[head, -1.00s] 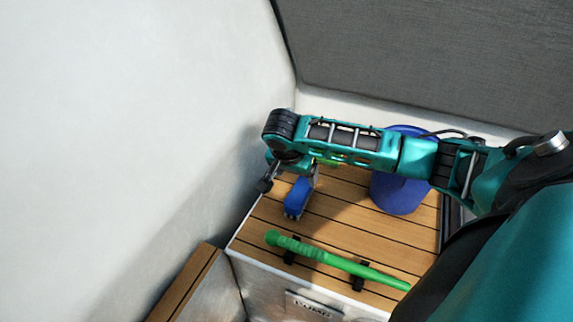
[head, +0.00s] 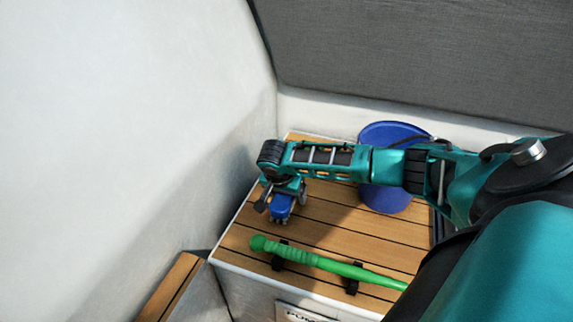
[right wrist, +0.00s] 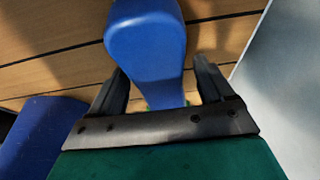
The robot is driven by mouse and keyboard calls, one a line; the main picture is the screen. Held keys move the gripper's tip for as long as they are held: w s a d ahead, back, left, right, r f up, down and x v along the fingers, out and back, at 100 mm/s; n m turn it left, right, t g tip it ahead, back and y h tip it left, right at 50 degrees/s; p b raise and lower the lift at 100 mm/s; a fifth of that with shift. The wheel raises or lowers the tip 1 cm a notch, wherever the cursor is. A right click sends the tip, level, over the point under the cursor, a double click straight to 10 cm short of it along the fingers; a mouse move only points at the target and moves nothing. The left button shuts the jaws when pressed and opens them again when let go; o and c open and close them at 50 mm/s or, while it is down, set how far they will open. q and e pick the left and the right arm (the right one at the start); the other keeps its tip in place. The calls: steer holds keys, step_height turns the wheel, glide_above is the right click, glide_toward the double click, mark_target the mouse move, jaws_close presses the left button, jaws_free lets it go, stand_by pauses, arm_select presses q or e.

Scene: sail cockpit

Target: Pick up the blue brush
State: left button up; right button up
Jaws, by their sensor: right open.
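The blue brush (head: 281,207) lies on the slatted wooden top, near its left edge, partly hidden under my right arm in the head view. In the right wrist view the blue brush (right wrist: 147,50) runs between the two dark fingers. My right gripper (head: 280,200) is right over the brush. In the right wrist view its fingers (right wrist: 160,85) stand open, one on each side of the brush, with a gap showing at the right. A bit of green shows below the brush there. My left gripper is in neither view.
A green handle (head: 330,266) rests in black clips at the front of the wooden top (head: 325,215). A blue bucket (head: 385,200) stands at the back right, partly behind my arm. A white wall (head: 120,120) rises at the left.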

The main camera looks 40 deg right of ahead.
steer(key=c, duration=1.1)
